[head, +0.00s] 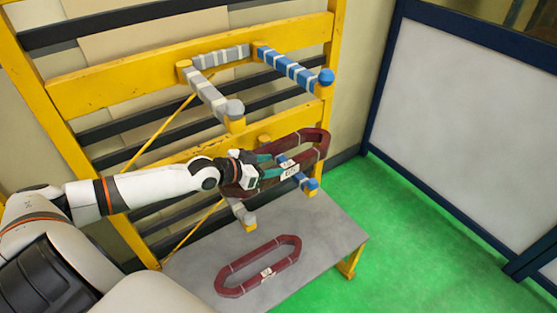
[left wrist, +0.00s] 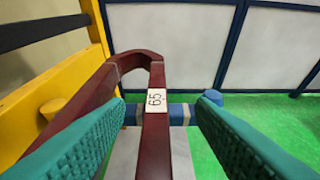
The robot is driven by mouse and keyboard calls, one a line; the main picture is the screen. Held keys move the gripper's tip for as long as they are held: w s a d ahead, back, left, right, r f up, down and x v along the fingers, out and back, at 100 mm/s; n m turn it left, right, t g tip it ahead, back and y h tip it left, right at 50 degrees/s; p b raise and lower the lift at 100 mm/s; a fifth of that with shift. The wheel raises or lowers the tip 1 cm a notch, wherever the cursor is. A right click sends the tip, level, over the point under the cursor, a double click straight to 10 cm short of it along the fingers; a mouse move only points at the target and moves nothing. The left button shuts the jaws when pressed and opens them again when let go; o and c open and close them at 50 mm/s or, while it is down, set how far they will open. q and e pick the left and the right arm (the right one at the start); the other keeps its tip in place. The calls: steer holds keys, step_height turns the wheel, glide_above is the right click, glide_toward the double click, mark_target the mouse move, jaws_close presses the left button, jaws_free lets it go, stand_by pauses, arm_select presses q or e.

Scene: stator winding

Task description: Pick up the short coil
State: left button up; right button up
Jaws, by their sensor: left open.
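A dark red, elongated loop coil (head: 318,141) with white tags rests on the lower pegs of the yellow rack. In the left wrist view, this coil (left wrist: 155,140) runs up the middle and bears a white tag reading about "65". A second dark red coil (head: 228,270) lies flat on the grey platform. I cannot tell for certain which is the short one. My left gripper (head: 283,166) is at the racked coil. In the left wrist view its teal fingers (left wrist: 160,106) stand open, one on each side of the coil's near bar, with gaps visible. My right gripper is not in view.
The yellow rack (head: 115,79) has upper pegs wrapped in grey (head: 207,92) and blue (head: 290,68). A lower blue-tipped peg (head: 312,185) lies just past my gripper. The grey platform (head: 335,235) is below. Green floor (head: 420,240) is open to the right, before a blue-framed panel (head: 450,110).

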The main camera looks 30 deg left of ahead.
mark_target(287, 164)
arm_select(q)
steer(key=shift+a+f+x, duration=0.1)
steer(key=shift+f+x, duration=0.1)
steer(key=shift+x, duration=1.15)
steer(key=shift+a+f+x, duration=0.1)
steer(key=shift+f+x, duration=0.1)
steer(key=shift+x, duration=1.15)
steer(key=shift+s, duration=0.15)
steer(key=shift+c, duration=0.3)
steer(key=shift+a, duration=0.1)
jaws_close()
steer(key=shift+r, duration=0.2)
